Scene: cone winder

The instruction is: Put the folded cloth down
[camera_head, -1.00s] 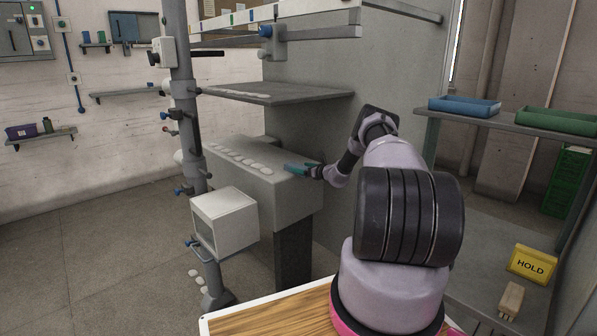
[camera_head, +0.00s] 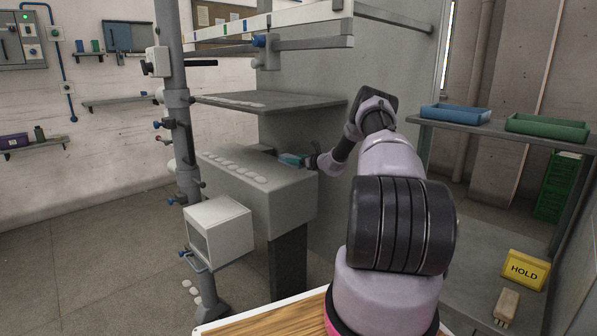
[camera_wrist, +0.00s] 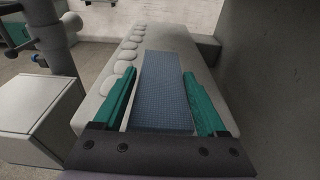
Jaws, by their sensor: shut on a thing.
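The folded cloth (camera_wrist: 164,88) is a flat blue, finely checked strip. In the wrist view it lies lengthwise between the teal fingers of my gripper (camera_head: 291,159) and reaches past their tips. My gripper is shut on it. In the head view, my gripper is at the right rear part of the grey machine housing's flat top (camera_head: 262,172). I cannot tell whether the cloth touches that top or hangs just above it.
A row of pale round discs (camera_wrist: 123,68) runs along the housing top, left of the cloth. A grey shelf (camera_head: 270,101) overhangs the housing, and a grey wall (camera_head: 330,120) rises close on the right. A white box (camera_head: 219,229) juts out in front.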

